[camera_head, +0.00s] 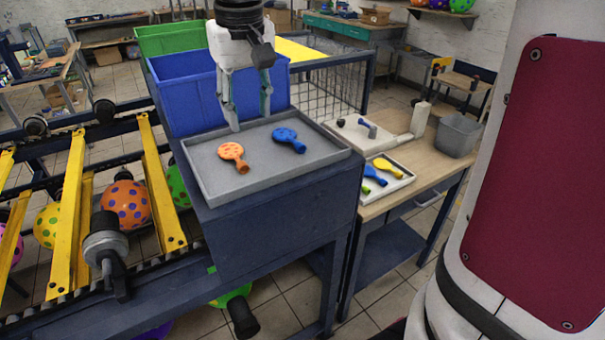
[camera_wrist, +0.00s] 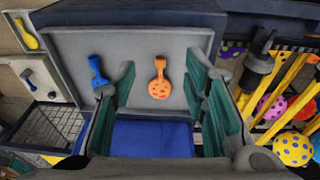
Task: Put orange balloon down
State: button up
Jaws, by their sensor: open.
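The orange balloon (camera_head: 234,156), deflated and spotted, lies flat on the grey tray (camera_head: 225,196). It also shows in the wrist view (camera_wrist: 159,82), a little beyond the space between my fingers. A blue deflated balloon (camera_head: 288,139) lies to its right on the same tray, and to its left in the wrist view (camera_wrist: 97,76). My gripper (camera_head: 249,119) is open and empty above the back part of the tray, with its fingers spread apart. The orange balloon is clear of both fingers.
A blue bin (camera_head: 185,105) and a green bin (camera_head: 160,41) stand behind the tray. To the right, a wooden table holds a small white tray (camera_head: 366,189) with blue and yellow balloons and a grey container (camera_head: 458,135). A yellow-barred rack (camera_head: 67,240) with inflated balloons is at left.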

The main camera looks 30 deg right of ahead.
jog(key=s+f+t, duration=0.3)
jog(key=s, duration=1.6)
jog(key=shift+s+t, duration=0.3)
jog(key=shift+d, duration=0.1)
